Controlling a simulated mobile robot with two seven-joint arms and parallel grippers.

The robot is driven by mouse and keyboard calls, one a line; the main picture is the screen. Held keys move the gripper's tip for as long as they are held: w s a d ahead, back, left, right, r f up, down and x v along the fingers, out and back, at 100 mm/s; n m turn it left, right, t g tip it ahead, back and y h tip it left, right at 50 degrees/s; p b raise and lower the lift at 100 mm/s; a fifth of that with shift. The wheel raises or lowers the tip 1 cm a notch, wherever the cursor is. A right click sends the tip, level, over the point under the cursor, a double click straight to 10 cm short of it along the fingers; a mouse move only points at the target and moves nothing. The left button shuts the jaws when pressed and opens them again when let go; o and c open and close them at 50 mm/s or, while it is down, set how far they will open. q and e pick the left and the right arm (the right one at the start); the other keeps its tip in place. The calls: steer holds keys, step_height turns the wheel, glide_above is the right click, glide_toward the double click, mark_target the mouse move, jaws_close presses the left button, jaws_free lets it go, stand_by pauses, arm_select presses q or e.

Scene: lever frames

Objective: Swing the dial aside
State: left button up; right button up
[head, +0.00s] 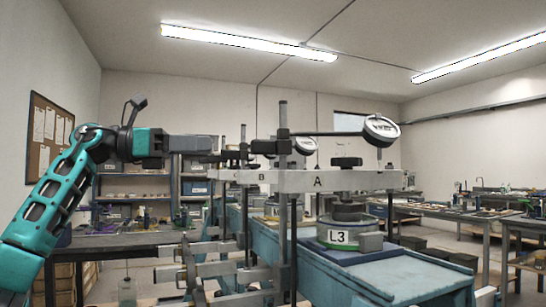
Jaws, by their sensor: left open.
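The dial (382,128) is a round white-faced gauge in a dark rim, at the right end of a thin dark horizontal rod (335,134). The rod comes from a dark clamp (284,145) on an upright post. The dial hangs above the right part of the pale lever beam marked A (345,181). My left gripper (212,145) comes in from the left on a teal arm. It is open and points right, to the left of the clamp, apart from the dial. Its fingers show edge-on, so their gap is hard to see. My right gripper is not in view.
Under the beam, a round cell labelled L3 (338,236) stands on the blue bench (400,275). Frames marked B and C, with another dial (305,146), stand behind. A dark table (120,240) is at left, and benches (455,207) at right. Space above the beam is largely free.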

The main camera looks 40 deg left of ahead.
mark_target(251, 146)
arm_select(q)
steer(key=p+x, duration=0.5)
steer(key=x, duration=0.6)
steer(key=shift+w+d+r, duration=0.15)
steer(key=shift+d+r, duration=0.05)
steer(key=shift+d, duration=0.05)
steer(key=shift+w+d+f, duration=0.15)
steer(key=shift+w+d, duration=0.1)
steer(key=shift+w, duration=0.15)
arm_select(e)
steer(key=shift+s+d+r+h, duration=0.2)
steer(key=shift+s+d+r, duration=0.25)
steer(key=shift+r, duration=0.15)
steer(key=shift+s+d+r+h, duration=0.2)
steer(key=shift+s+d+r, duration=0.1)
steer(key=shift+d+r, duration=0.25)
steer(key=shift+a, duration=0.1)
arm_select(q)
jaws_close()
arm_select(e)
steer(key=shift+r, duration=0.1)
